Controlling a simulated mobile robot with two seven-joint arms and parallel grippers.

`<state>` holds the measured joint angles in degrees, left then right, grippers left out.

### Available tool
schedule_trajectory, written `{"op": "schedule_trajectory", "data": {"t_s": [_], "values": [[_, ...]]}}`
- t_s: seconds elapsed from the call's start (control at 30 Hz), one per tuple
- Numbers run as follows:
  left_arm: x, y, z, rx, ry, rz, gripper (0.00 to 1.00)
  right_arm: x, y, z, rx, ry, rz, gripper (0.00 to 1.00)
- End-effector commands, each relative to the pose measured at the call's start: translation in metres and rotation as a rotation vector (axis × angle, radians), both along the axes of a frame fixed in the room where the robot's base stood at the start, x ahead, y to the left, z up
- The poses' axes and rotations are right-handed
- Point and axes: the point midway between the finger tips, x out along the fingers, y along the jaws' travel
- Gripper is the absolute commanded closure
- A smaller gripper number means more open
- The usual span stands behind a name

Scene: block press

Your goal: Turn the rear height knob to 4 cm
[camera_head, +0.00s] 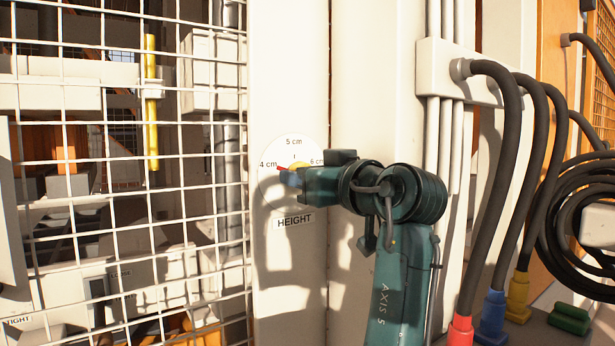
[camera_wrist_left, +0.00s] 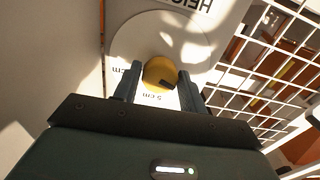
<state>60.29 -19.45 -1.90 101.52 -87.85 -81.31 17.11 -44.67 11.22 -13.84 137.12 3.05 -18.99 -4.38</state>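The yellow height knob (camera_head: 299,166) sits on a round white dial (camera_head: 268,190) marked 4, 5 and 6 cm, above a HEIGHT label. Its red pointer (camera_head: 282,168) points left, at about the 4 cm mark. My left gripper (camera_head: 290,178) is at the dial and covers its lower right part. In the left wrist view the dial is upside down, and the gripper's two fingers (camera_wrist_left: 160,80) lie close against both sides of the knob (camera_wrist_left: 158,71). The 4 cm label is hidden there. My right gripper is not in view.
A white wire mesh fence (camera_head: 130,205) stands just left of the dial's panel (camera_head: 290,70). To the right are white conduits, a junction box (camera_head: 460,70) and thick black cables with coloured plugs (camera_head: 493,310).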

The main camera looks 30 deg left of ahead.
Motion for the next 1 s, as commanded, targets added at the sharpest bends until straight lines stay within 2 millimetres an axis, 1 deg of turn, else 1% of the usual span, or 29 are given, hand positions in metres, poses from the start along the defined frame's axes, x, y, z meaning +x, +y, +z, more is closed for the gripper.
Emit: {"op": "schedule_trajectory", "data": {"t_s": [0.03,0.2,0.43,0.53,0.67,1.0], "values": [[0.0,0.0,0.0,0.0,0.0,0.0,0.54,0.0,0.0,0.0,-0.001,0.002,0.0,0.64],[0.0,0.0,0.0,0.001,0.001,0.0,0.4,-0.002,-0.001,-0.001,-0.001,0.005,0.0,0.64],[0.0,-0.001,0.0,0.001,0.001,0.0,0.4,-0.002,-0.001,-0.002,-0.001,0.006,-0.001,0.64],[-0.002,-0.006,0.0,0.003,0.001,-0.002,0.4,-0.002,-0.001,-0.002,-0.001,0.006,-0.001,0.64],[-0.009,-0.023,0.0,0.001,0.001,-0.004,0.4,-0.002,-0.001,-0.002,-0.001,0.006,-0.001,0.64],[-0.038,-0.092,0.001,0.004,0.001,-0.001,0.4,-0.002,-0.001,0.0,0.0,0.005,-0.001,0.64]]}}
